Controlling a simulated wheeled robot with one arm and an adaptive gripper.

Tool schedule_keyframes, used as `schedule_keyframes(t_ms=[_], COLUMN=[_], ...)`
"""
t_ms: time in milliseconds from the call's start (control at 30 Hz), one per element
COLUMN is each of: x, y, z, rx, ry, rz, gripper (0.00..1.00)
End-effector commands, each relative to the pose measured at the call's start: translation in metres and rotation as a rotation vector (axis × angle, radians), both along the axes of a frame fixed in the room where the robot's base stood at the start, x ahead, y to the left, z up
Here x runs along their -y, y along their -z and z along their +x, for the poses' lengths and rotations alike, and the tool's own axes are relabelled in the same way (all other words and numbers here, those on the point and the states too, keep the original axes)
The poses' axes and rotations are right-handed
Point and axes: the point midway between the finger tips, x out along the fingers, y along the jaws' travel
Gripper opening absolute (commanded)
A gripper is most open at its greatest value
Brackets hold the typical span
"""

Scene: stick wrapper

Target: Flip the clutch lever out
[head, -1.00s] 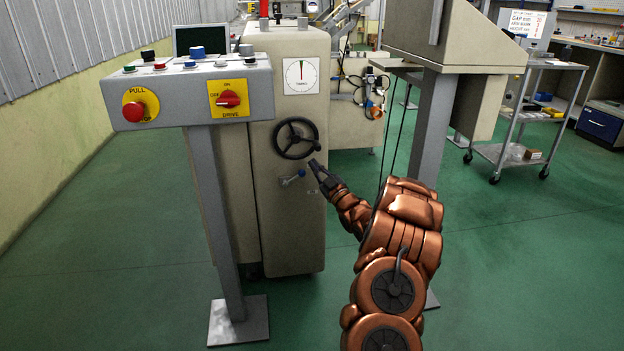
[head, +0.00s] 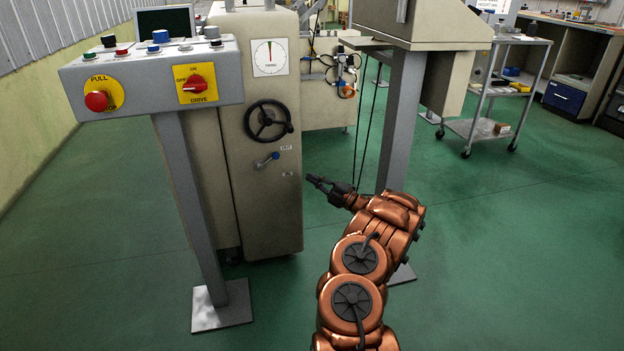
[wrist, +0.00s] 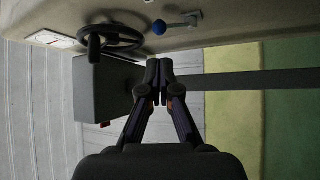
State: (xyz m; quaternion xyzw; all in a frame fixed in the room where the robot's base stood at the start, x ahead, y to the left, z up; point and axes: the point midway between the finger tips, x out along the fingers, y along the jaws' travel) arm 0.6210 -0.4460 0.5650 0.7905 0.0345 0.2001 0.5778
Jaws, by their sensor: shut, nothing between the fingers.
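The clutch lever (head: 267,160) is a short metal arm with a blue knob on the front of the beige machine cabinet (head: 275,210), below a black handwheel (head: 268,121). A small "OUT" label is up and right of the knob, and another small label is lower right. In the wrist view the lever's blue knob (wrist: 159,27) is near the top, beyond the fingertips. My gripper (head: 309,180) is shut and empty, to the right of the lever and slightly lower, apart from it. In the wrist view its fingertips (wrist: 159,66) meet.
The control panel (head: 155,80) on a post (head: 190,210) stands left of the cabinet. A grey column (head: 400,120) rises behind my arm. A wheeled cart (head: 490,100) is at back right. Green floor is open on the right.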

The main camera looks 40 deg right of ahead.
Motion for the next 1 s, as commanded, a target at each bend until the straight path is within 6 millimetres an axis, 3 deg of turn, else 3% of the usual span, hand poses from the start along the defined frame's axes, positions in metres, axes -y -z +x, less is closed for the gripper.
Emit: schedule_keyframes(t_ms=[300,600,1000], x=[-0.017,-0.030,-0.033], y=[-0.013,-0.026,-0.032], z=[0.053,0.093,0.105], rx=[0.002,0.000,0.000], ry=[-0.002,-0.001,0.001], rz=[-0.002,-0.001,0.002], gripper=[0.00,0.00,0.00])
